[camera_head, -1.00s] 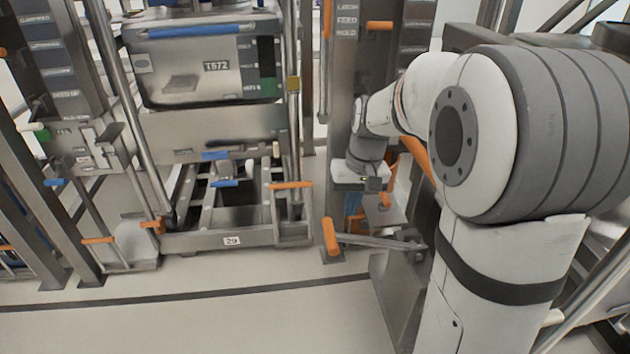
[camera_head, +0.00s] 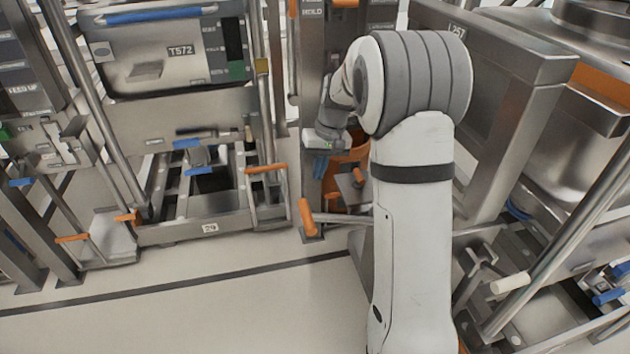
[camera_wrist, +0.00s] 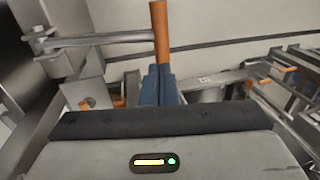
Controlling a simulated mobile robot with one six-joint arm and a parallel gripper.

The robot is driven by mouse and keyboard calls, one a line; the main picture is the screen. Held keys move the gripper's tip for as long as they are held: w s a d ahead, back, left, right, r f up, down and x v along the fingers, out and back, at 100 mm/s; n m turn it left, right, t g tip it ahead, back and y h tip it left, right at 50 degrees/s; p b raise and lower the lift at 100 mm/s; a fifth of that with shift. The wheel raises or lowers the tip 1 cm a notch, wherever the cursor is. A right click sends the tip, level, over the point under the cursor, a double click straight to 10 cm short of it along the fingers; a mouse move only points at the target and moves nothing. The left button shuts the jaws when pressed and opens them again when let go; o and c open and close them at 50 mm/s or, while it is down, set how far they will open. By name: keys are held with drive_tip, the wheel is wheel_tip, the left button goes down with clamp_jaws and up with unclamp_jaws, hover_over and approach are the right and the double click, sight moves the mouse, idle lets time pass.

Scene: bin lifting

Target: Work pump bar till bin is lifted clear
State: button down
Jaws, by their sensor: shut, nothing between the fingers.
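The grey bin marked T572 (camera_head: 178,75) hangs or sits upright in a steel frame at the upper left of the head view, above a low base (camera_head: 165,234) labelled 29. A steel bar (camera_head: 345,218) with an orange end grip (camera_head: 308,217) extends low to the left, beside my arm. In the wrist view a bar (camera_wrist: 105,40) joins an upright orange grip (camera_wrist: 161,35) just beyond my fingertips. My gripper (camera_wrist: 160,72) has its blue fingers together, with nothing held. In the head view my gripper (camera_head: 319,168) points down above the orange grip, apparently clear of it.
A steel post (camera_head: 311,75) stands behind my gripper. A large steel cabinet (camera_head: 490,110) and pipes crowd the right. Other orange handles stick out from the base (camera_head: 267,169) and left frame (camera_head: 72,239). The floor (camera_head: 170,310) in front is open, crossed by a dark line.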

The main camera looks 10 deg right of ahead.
sight(308, 213)
drive_tip(key=f, duration=0.4)
drive_tip(key=a+f+b, duration=0.1)
drive_tip(key=f, duration=0.3)
drive_tip(key=a+f+b, duration=0.1)
drive_tip(key=f, duration=0.3)
drive_tip(key=shift+a, duration=0.2)
